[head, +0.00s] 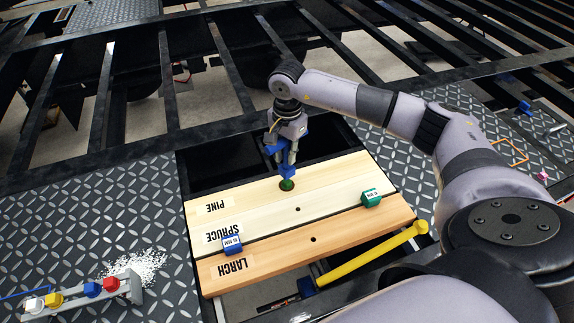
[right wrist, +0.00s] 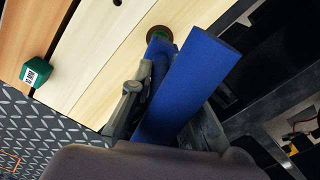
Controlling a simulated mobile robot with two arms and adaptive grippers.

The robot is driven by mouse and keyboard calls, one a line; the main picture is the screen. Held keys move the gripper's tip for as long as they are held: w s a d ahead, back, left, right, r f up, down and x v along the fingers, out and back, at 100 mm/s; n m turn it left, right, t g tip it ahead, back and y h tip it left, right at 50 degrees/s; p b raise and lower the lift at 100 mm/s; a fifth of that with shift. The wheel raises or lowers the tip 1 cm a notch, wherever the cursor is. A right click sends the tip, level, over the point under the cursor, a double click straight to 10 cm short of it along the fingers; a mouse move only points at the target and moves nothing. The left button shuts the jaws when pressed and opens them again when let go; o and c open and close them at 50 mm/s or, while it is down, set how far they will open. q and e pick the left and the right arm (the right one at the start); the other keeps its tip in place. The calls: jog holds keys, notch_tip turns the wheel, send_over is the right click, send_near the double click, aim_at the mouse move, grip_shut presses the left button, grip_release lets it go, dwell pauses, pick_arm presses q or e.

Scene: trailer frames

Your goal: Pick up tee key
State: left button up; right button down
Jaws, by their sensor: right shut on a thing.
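My right gripper (head: 284,155) is over the pine plank (head: 233,197) and is shut on a blue piece (head: 287,172), which I take to be the tee key. In the right wrist view, the blue piece (right wrist: 195,75) shows as a thick bar between the grey fingers (right wrist: 165,115). Its lower end is at a dark green round spot (right wrist: 163,36) in the plank, also seen in the head view (head: 287,185). I cannot tell whether it touches or sits in that spot. My left gripper is not in view.
Spruce (head: 262,226) and larch (head: 285,258) planks lie beside the pine. A blue block (head: 232,244) and a green block (head: 371,198) sit on them. A yellow bar (head: 370,255) lies in front. A rack with coloured knobs (head: 90,290) stands lower left. Open gaps lie between the frame beams.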

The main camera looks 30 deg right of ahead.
notch_tip(320, 180, up, 15)
jog(key=b, duration=0.3)
jog(key=shift+r+b, duration=0.1)
jog(key=shift+b, duration=0.2)
